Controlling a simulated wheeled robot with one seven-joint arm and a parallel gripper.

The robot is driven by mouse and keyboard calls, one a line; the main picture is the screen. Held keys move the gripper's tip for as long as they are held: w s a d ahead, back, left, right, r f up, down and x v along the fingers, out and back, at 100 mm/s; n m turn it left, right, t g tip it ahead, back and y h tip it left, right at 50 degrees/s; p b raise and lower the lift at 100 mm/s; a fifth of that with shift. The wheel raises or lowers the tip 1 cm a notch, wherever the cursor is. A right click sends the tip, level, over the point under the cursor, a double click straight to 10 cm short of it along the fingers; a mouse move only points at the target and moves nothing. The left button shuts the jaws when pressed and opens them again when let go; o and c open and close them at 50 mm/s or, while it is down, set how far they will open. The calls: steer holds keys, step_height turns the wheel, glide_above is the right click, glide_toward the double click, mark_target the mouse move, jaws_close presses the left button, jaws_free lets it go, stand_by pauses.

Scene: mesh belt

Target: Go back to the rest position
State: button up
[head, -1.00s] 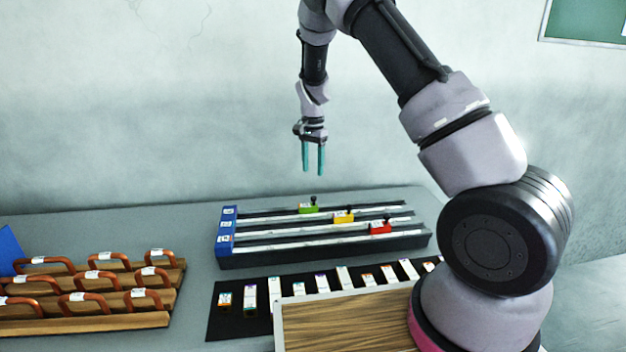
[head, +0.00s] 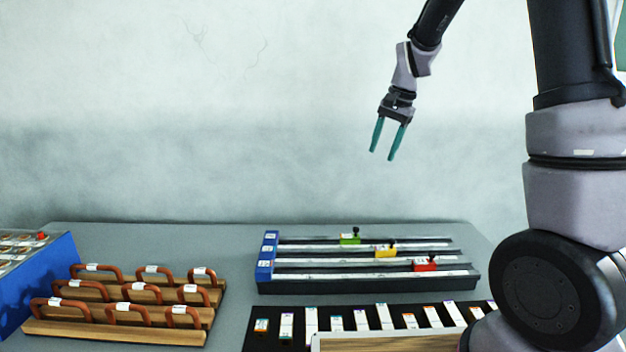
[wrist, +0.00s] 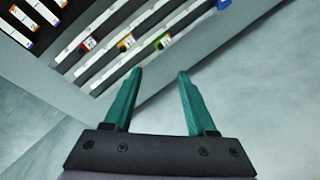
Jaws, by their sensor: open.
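My gripper (head: 383,140) is open and empty, with two teal fingers. It hangs in the air well above the table, over the rail unit (head: 365,285) and in front of the pale wall in the head view. The open fingers also show in the wrist view (wrist: 154,82), with nothing between them. On the rail unit sit a green slider (head: 350,239), a yellow slider (head: 386,252) and a red slider (head: 425,265), each on its own rail. The wrist view shows the same red (wrist: 87,44), yellow (wrist: 126,41) and green (wrist: 162,41) sliders, apart from the fingers.
A wooden rack (head: 110,331) with several brown handles stands at the left. A blue box (head: 62,272) is at the far left. A black strip (head: 262,343) with labelled pieces and a wood-topped board (head: 390,344) lie in front. The air around my gripper is clear.

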steer(key=s+d+r+n+t, duration=0.1)
steer(key=s+r, duration=0.3)
steer(key=s, duration=0.4)
steer(key=s+d+r+n+t, duration=0.1)
steer(key=s+r, duration=0.3)
steer(key=s, duration=0.5)
steer(key=s+d+r+n+t, duration=0.1)
steer(key=s+d+r+t, duration=0.2)
steer(key=s, duration=0.5)
steer(key=shift+s+d+r+n, duration=0.25)
steer(key=shift+r+n, duration=0.15)
steer(key=shift+r, duration=0.15)
